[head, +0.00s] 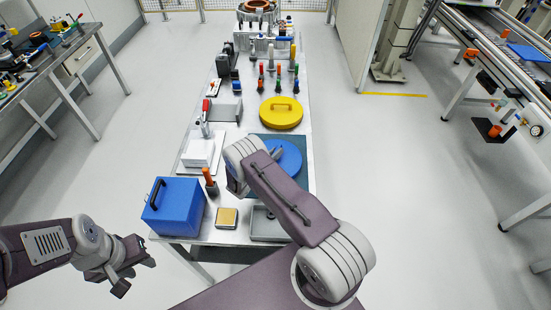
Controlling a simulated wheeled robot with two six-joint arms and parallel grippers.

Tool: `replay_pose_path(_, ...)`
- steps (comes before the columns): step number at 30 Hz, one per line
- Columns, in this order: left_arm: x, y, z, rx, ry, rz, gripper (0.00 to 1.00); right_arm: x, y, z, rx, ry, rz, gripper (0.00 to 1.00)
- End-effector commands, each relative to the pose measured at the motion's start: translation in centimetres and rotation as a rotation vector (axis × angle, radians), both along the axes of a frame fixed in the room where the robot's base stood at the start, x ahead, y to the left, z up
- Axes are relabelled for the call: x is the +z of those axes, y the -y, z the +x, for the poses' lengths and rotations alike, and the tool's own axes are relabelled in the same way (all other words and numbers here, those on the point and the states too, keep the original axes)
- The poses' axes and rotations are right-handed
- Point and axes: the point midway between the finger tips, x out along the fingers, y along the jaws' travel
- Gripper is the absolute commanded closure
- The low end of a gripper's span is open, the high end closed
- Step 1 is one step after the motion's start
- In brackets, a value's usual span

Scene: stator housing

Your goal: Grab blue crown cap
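The blue crown cap (291,160) is a round blue disc lying on a dark mat (303,185) on the long table. My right arm reaches over it and hides its left and lower parts. A small grey piece (277,153) shows against the blue disc; I cannot tell whether it is a finger of my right gripper.
A yellow round cap with a handle (281,113) lies behind the blue one. A blue box (174,208), an orange-handled tool (210,182), a small yellow-topped block (227,218) and a grey tray (267,226) occupy the near end. Several coloured tools stand farther back.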

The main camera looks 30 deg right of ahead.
Motion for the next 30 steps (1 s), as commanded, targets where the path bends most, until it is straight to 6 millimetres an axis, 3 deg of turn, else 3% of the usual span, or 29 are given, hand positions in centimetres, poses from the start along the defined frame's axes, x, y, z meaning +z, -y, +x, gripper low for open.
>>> replay_pose_path(14,-0.1,0.0,0.0,0.0,0.0,0.0,0.64,0.5,0.0,0.0,0.0,0.002,0.0,1.0)
replay_pose_path(20,-0.9,0.0,0.0,0.0,0.0,0.0,0.64,3.7,0.0,0.1,0.0,0.007,0.0,1.0)
replay_pose_path(30,-1.7,0.0,0.0,0.0,0.0,0.0,0.64,8.5,0.4,-7.5,0.0,0.001,0.0,1.0)
